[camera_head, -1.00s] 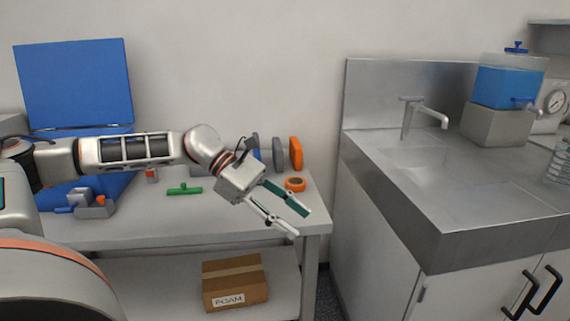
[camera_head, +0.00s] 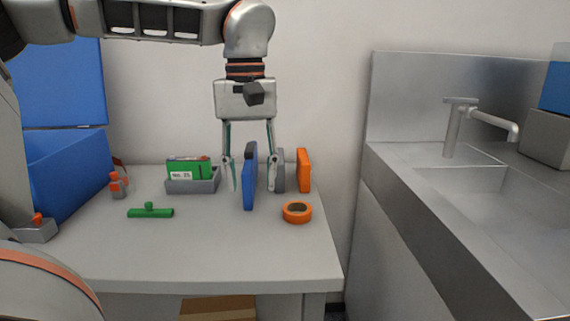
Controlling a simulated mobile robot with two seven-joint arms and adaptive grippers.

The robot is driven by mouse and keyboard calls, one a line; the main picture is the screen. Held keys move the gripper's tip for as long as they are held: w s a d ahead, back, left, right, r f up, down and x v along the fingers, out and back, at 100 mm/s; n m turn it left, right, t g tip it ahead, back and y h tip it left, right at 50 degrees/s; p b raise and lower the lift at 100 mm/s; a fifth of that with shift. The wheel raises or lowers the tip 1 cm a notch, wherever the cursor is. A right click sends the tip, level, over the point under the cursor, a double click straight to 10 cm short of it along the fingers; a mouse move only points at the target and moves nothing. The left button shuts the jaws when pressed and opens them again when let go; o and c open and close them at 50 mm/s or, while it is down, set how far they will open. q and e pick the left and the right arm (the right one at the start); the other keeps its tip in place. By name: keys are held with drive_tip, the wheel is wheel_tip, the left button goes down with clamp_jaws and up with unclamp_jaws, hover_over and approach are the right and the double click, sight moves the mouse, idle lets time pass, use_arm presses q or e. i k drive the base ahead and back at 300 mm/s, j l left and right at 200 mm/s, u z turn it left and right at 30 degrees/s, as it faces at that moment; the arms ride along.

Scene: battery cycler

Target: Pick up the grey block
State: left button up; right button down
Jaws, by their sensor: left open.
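The grey block (camera_head: 281,172) stands upright on the table, between a blue block (camera_head: 249,191) and an orange block (camera_head: 304,170). My left gripper (camera_head: 252,187) points straight down with its fingers spread, and holds nothing. In the picture the blue block lies between its two fingertips. The right finger partly covers the grey block's left side. I cannot tell whether any finger touches a block. My right gripper is out of view.
An orange ring (camera_head: 297,212) lies in front of the blocks. A grey tray (camera_head: 193,186) with a green box is to the left, and a green T-shaped piece (camera_head: 150,211) lies nearer. A blue bin (camera_head: 62,175) stands far left. The table's front is clear.

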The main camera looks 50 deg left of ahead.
sight(280, 180)
drive_tip(key=i+j, duration=0.75)
drive_tip(key=j, duration=0.2)
